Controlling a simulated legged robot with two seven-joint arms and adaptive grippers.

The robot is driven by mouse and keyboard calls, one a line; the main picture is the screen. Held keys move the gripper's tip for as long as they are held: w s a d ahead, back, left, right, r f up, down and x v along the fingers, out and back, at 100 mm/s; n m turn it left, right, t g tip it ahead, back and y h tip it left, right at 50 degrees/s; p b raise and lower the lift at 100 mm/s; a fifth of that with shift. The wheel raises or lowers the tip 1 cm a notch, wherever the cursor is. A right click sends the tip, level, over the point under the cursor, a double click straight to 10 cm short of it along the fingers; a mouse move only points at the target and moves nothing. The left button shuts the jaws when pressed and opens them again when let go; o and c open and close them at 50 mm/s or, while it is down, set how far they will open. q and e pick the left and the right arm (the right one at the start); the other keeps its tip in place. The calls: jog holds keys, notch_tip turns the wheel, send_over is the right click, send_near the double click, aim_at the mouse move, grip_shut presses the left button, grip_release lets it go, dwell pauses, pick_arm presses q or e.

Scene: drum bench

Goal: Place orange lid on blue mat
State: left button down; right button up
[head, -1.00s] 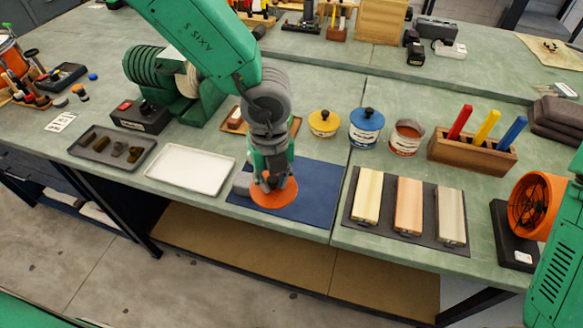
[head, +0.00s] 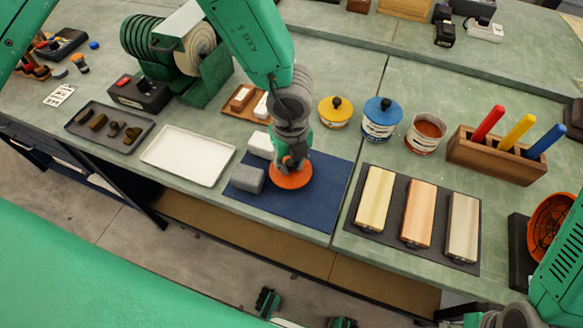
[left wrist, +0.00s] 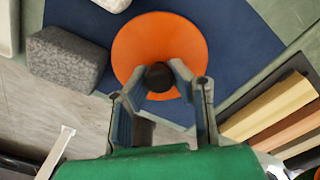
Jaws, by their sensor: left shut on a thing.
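The orange lid (head: 291,177) is a round disc with a dark knob (left wrist: 159,77). My left gripper (head: 291,160) is above the lid, with its fingers shut on the knob. The left wrist view shows the fingers (left wrist: 163,88) on either side of the knob and the orange disc (left wrist: 158,45) spread beneath. The lid is over the blue mat (head: 313,208), inside its outline. I cannot tell if it touches the mat. My right gripper cannot be made out.
A grey block (head: 247,179) and a white block (head: 261,145) stand left of the lid. A white tray (head: 188,156) is further left. A dark tray with wooden bars (head: 418,213) lies right. Yellow-lidded (head: 335,112), blue-lidded (head: 381,119) and open (head: 426,133) tins stand behind.

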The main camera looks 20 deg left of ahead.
pick_arm(q)
notch_tip(320, 180, down, 3)
jog(key=shift+s+r, duration=0.1)
jog(key=shift+r, duration=0.1)
jog(key=shift+f, duration=0.1)
jog(key=c, duration=1.5)
grip_release()
jog(key=shift+o, duration=0.3)
